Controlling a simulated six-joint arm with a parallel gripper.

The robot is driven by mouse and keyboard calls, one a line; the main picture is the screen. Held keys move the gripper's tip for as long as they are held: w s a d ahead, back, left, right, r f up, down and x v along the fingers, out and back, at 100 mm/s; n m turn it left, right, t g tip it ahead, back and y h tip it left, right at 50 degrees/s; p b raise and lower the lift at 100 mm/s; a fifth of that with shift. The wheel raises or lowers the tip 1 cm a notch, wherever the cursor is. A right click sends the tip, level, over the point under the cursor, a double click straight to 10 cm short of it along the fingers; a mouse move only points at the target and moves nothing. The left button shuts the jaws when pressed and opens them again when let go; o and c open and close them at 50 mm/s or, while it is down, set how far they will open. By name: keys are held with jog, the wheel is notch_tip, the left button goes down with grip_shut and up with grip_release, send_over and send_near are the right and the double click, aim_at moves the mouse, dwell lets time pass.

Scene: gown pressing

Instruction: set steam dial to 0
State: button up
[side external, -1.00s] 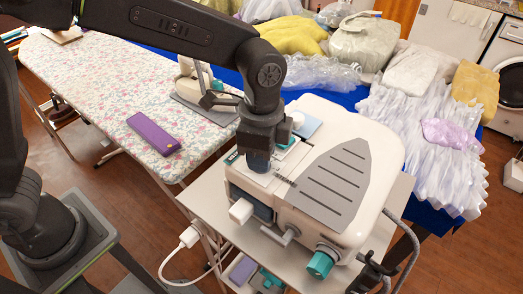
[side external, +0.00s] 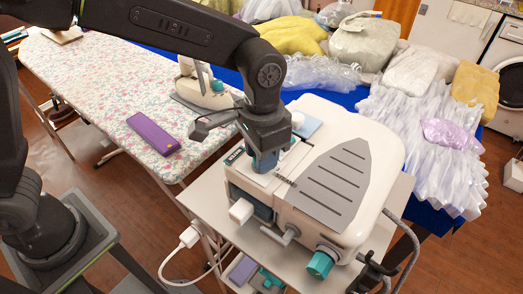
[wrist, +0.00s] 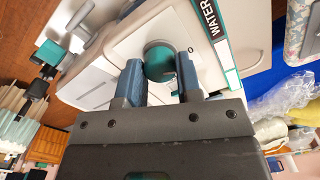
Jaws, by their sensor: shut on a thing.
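The steam dial (wrist: 159,62) is a round teal knob on the pale top of the steam station (side external: 370,160). It shows in the wrist view with a small mark like a 0 (wrist: 190,49) on the panel to its right. My gripper (wrist: 160,70) is shut on the dial, one blue-grey finger on each side. In the side external view my gripper (side external: 264,163) points down at the left part of the station's top and hides the dial. The dial's pointer direction cannot be made out.
A WATER label strip (wrist: 210,22) lies beside the dial. A second teal knob (side external: 320,264) is on the station's front. The floral ironing board (side external: 100,85) holds a purple block (side external: 154,133) and an iron (side external: 205,92). Bagged garments (side external: 425,150) lie behind the station.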

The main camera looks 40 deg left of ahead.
dwell(0.4)
jog(key=o, duration=0.9)
jog(key=shift+o, duration=0.2)
jog(key=shift+r, duration=0.1)
notch_tip(320, 180, up, 14)
dwell(0.4)
jog(key=s+a+n+t, duration=0.2)
jog(key=s+a, duration=0.3)
jog(key=a, duration=0.7)
jog(key=s+a+f+n+t, duration=0.2)
jog(key=s+a+f, duration=0.3)
jog(key=s+a, duration=0.3)
jog(key=shift+s+a+f+n+t, duration=0.3)
jog(key=shift+s+a+n+t, duration=0.15)
jog(key=shift+t, duration=0.35)
